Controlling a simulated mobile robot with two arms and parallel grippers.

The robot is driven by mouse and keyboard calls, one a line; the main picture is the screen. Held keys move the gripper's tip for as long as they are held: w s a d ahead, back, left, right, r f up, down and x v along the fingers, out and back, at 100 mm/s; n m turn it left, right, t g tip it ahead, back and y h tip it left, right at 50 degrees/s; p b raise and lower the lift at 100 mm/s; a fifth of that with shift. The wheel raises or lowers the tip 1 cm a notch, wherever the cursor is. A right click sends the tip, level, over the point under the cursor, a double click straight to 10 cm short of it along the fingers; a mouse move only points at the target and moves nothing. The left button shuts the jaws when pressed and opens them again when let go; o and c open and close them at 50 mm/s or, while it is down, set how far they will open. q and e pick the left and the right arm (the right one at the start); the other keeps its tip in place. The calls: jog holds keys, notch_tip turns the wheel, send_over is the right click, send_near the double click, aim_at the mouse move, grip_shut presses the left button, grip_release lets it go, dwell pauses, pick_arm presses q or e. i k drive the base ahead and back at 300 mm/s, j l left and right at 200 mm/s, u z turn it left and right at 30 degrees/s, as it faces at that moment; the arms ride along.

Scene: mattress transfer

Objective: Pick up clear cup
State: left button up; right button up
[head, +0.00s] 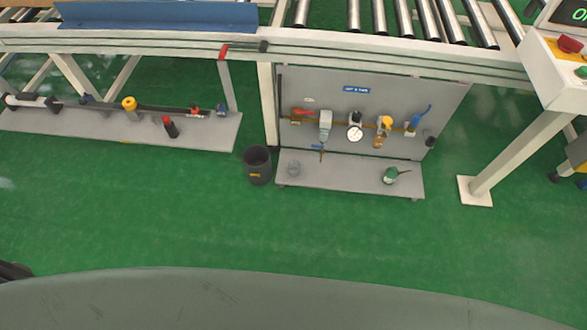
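A small clear cup (293,168) stands on the left end of the low grey shelf (340,184) under the roller conveyor. It looks see-through and greyish, and its inside is too small to make out. Neither of my grippers can be made out in the head view. Nothing is touching the cup except the shelf under it.
A dark bin (257,166) stands on the floor just left of the shelf. A tool panel (450,105) rises behind. A white leg (520,152) stands right. The green floor (230,230) in front is clear.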

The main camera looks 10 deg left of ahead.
aim_at(294, 166)
jog(key=i+j, duration=0.15)
jog(key=j, duration=0.15)
jog(key=i+j, duration=0.15)
jog(key=j, duration=0.15)
jog(key=i+j, duration=0.1)
jog(key=j, duration=0.2)
jog(key=i+j+z, duration=0.1)
jog(key=j, duration=0.2)
jog(key=i, duration=0.05)
